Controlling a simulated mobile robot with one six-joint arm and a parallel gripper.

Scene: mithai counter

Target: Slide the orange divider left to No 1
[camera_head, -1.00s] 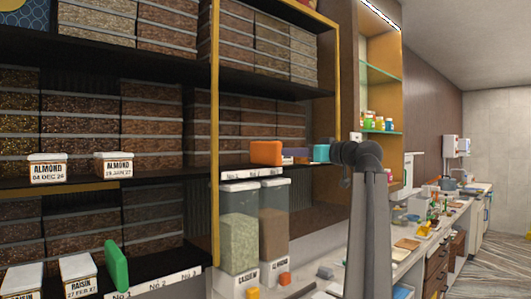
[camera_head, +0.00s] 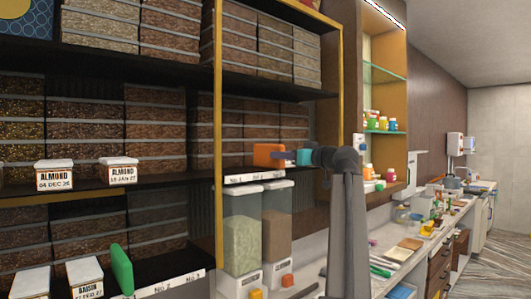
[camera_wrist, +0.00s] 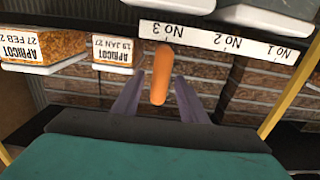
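The orange divider (camera_head: 268,155) stands on the shelf behind the white label strip (camera_head: 255,177) in the head view. In the wrist view, which sees the labels upside down, the divider (camera_wrist: 161,75) is in line with No 3, with No 2 and No 1 further right. My gripper (camera_head: 287,157) is at the divider's right in the head view. In the wrist view my gripper (camera_wrist: 160,88) has one purple finger on each side of the divider, with a small gap on both sides. It is open.
A green divider (camera_head: 122,268) stands on the lower left shelf. Apricot boxes (camera_wrist: 118,52) sit left of the divider in the wrist view. A yellow shelf post (camera_head: 219,140) is left of the divider in the head view. Clear containers (camera_head: 242,232) stand below.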

